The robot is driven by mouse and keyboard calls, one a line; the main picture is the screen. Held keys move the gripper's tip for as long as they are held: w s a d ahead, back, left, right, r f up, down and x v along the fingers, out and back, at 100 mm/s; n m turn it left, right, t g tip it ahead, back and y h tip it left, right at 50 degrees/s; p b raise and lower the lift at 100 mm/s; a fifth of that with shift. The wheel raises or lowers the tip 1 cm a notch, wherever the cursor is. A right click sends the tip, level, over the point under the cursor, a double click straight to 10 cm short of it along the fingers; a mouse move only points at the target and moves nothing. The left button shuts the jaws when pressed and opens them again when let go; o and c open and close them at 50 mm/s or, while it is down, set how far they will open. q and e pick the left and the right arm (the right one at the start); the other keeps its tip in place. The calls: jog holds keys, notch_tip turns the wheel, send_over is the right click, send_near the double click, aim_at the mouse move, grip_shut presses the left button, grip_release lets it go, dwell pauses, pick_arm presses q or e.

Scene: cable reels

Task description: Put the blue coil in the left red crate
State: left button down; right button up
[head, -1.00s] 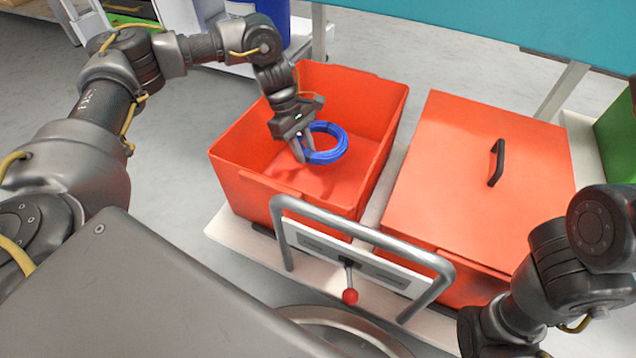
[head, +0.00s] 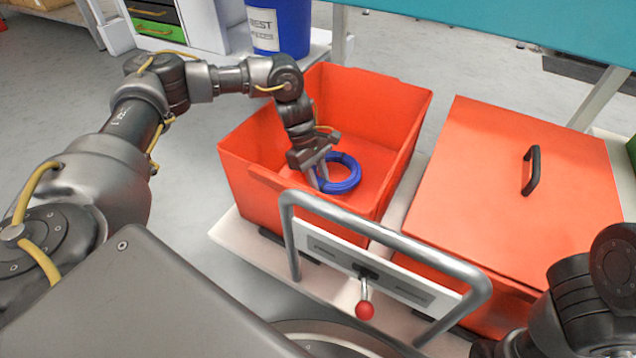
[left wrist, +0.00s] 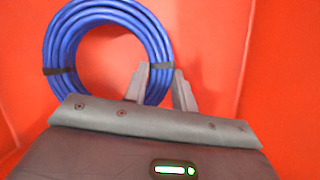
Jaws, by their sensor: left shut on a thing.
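The blue coil (head: 343,184) is a ring of blue cable, inside the open left red crate (head: 250,186). I cannot tell whether the coil touches the crate floor. My right gripper is out of view; only part of my right arm shows at the lower right.
A second red crate with a closed lid (head: 480,200) and black handle (head: 532,170) stands to the right. A metal rail (head: 385,240) with a red-knobbed lever (head: 365,308) runs in front of both crates. A blue bin (head: 280,30) stands behind the left crate.

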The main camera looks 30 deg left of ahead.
pick_arm(q)
jog(key=shift+f, duration=0.1)
jog(key=shift+f, duration=0.1)
jog(key=shift+f, duration=0.45)
jog(key=shift+w, duration=0.1)
jog(key=c, duration=1.1)
grip_release()
jog(key=shift+f, duration=0.1)
jog(key=shift+c, duration=0.2)
